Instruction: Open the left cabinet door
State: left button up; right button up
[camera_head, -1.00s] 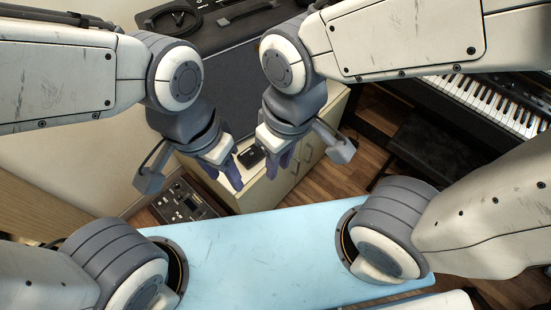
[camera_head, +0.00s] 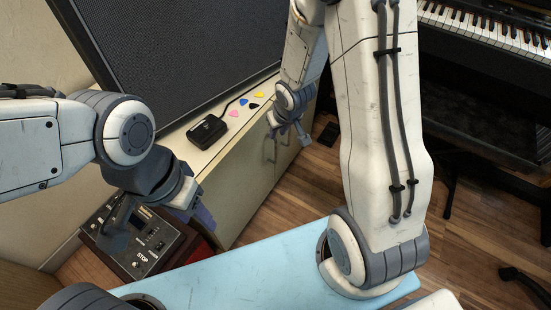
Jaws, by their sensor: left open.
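My right gripper (camera_head: 287,128) is at the far part of the front, close to the handles. Its fingers are small and partly covered, so I cannot tell whether it touches a handle.
A large black amplifier (camera_head: 185,55) stands on the cabinet, with a black pedal (camera_head: 207,132) and several coloured picks (camera_head: 245,104) before it. A control box (camera_head: 140,240) stands at lower left. A piano (camera_head: 490,30) is at upper right. Wood floor (camera_head: 305,190) is open beside the cabinet.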

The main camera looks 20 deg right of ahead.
aim_at(276, 145)
jog(key=b+x, duration=0.2)
jog(key=x, duration=0.2)
jog(key=b+x, duration=0.2)
jog(key=x, duration=0.3)
jog(key=d+b+x, duration=0.1)
jog(key=b+x, duration=0.1)
jog(key=x, duration=0.2)
jog(key=shift+s+f+b, duration=0.15)
jog(key=shift+f+b, duration=0.05)
jog(key=shift+b, duration=0.2)
pick_arm(q)
notch_tip(276, 145, down, 8)
jog(key=shift+r, duration=0.1)
pick_arm(e)
grip_shut()
